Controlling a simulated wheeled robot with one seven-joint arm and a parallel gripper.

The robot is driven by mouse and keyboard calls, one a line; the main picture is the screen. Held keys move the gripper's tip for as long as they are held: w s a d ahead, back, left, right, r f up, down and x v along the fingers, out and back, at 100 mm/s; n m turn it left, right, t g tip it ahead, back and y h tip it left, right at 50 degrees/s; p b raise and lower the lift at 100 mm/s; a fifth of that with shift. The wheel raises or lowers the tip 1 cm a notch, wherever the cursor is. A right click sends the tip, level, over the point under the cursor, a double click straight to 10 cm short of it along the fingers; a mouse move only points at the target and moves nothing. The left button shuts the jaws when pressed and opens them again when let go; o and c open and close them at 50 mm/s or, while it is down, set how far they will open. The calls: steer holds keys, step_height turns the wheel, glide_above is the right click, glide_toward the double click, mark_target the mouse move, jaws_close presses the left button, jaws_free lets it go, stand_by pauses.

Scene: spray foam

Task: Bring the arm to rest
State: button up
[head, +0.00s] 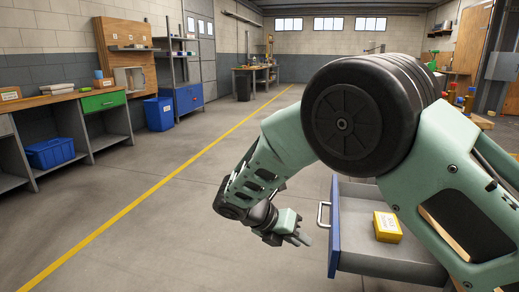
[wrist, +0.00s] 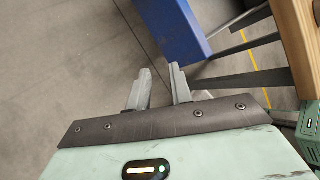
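My gripper (head: 298,239) hangs low over the floor in the head view, just left of an open drawer (head: 357,262). The arm is bent, with its forearm reaching down and to the left. In the wrist view my gripper (wrist: 160,72) shows two grey fingers apart, with only bare floor between them. It is open and empty. The fingers look clear of the drawer's blue front (head: 334,228), which also shows in the wrist view (wrist: 170,25).
A yellow box (head: 387,227) lies in the open drawer, whose metal handle (head: 323,214) faces my gripper. My arm hides much of the bench at right. A workbench with a blue bin (head: 50,152) stands at left. The floor between is clear.

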steer(key=s+d+r+m+g+y, duration=0.1)
steer(key=s+d+r+m+y, duration=0.15)
steer(key=s+m, duration=0.6)
steer(key=s+d+r+m+y, duration=0.1)
steer(key=s+r+m+y, duration=0.4)
steer(key=s, duration=0.6)
steer(key=s+d+r+m+g+y, duration=0.1)
steer(key=s+r+m+y, duration=0.1)
steer(key=s+m, duration=0.75)
step_height(320, 180, up, 25)
steer(key=p, duration=2.5)
steer(key=shift+s+d, duration=0.15)
steer(key=shift+s, duration=0.15)
